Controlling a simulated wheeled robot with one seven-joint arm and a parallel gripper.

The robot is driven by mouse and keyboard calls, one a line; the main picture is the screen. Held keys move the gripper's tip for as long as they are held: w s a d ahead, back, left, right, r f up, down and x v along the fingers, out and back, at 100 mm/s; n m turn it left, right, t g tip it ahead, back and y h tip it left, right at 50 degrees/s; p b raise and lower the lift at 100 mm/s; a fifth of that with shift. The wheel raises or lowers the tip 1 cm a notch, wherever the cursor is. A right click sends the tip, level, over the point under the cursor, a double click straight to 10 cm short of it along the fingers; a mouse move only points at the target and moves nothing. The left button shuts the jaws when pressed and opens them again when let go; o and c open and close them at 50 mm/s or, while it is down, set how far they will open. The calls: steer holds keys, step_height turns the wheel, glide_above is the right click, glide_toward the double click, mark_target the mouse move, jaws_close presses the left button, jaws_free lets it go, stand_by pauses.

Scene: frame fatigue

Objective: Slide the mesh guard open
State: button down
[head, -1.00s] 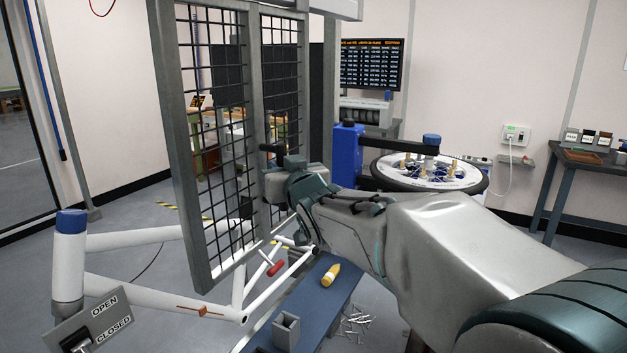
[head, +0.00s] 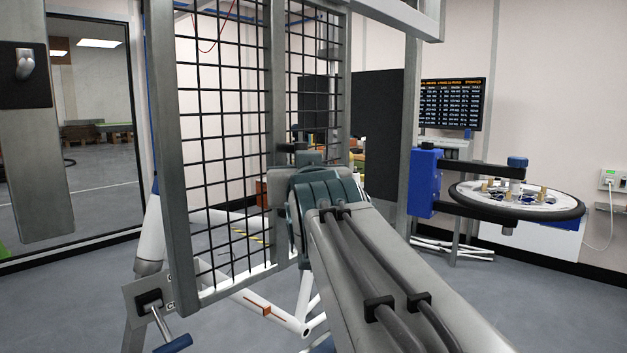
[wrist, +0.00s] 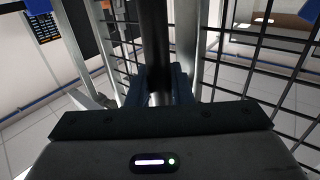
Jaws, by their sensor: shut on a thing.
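The mesh guard (head: 277,80) is a tall grey frame with black wire grid, standing upright across the middle of the head view. My gripper (head: 294,150) is at its middle upright, partly hidden by my own wrist and arm. In the wrist view, my gripper's fingers (wrist: 161,88) close around a dark upright bar (wrist: 155,35), which looks like the guard's handle. The mesh shows on both sides of it. The contact itself is dark and hard to see in detail.
A grey post (head: 410,120) with a blue clamp (head: 424,180) stands right of the guard, with a wheel (head: 515,203) held flat beside it. A white bike frame (head: 262,303) is behind and below the guard. A lever (head: 170,335) on a plate is at lower left.

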mark_target(302, 145)
steer(key=shift+a, duration=0.1)
steer(key=c, duration=1.3)
jaws_free()
steer(key=shift+c, duration=0.2)
steer(key=shift+r, duration=0.1)
step_height(302, 145, up, 4)
steer(key=shift+s+r+p, duration=0.1)
steer(key=shift+r+p, duration=0.1)
steer(key=shift+p, duration=0.55)
steer(key=s+d+r, duration=0.1)
steer(key=d+r, duration=0.2)
steer(key=d, duration=0.2)
steer(key=s+d+r+p, duration=0.1)
steer(key=d+r, duration=0.2)
steer(key=d, duration=0.3)
steer(key=shift+d+r, duration=0.25)
steer(key=shift+s+r, duration=0.1)
